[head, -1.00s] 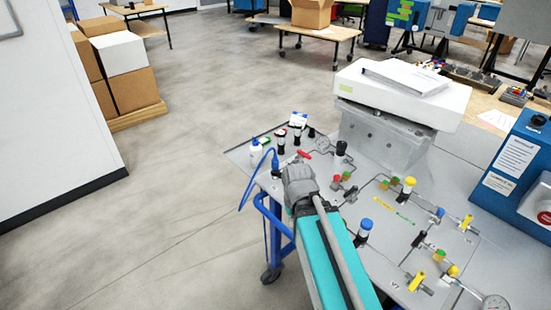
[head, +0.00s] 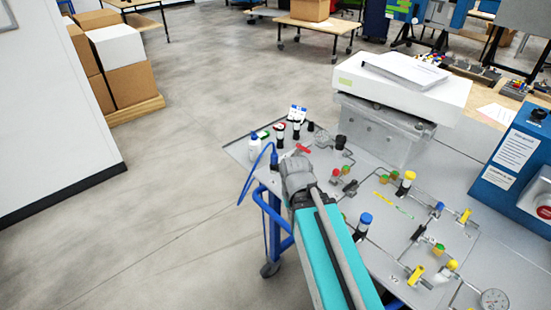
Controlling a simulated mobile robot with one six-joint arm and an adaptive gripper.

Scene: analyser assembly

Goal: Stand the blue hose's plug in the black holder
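The blue hose (head: 241,190) arches up over the near left corner of the grey bench panel and hangs down past its edge. A blue upright piece at its end, apparently the plug (head: 274,158), shows just left of my gripper (head: 293,163). A dark patch shows under the plug; I cannot tell whether this is the black holder or part of my gripper. My gripper is seen from behind, low over the panel's left edge. Its fingers are hidden by my wrist, so I cannot tell whether they hold the plug.
A white bottle (head: 254,147) and several black-and-white capped pieces (head: 296,131) stand behind my gripper. A red lever (head: 303,148) lies close by. Tubes and coloured valves cover the panel to the right, with a white device (head: 402,92) at the back. Open floor lies left.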

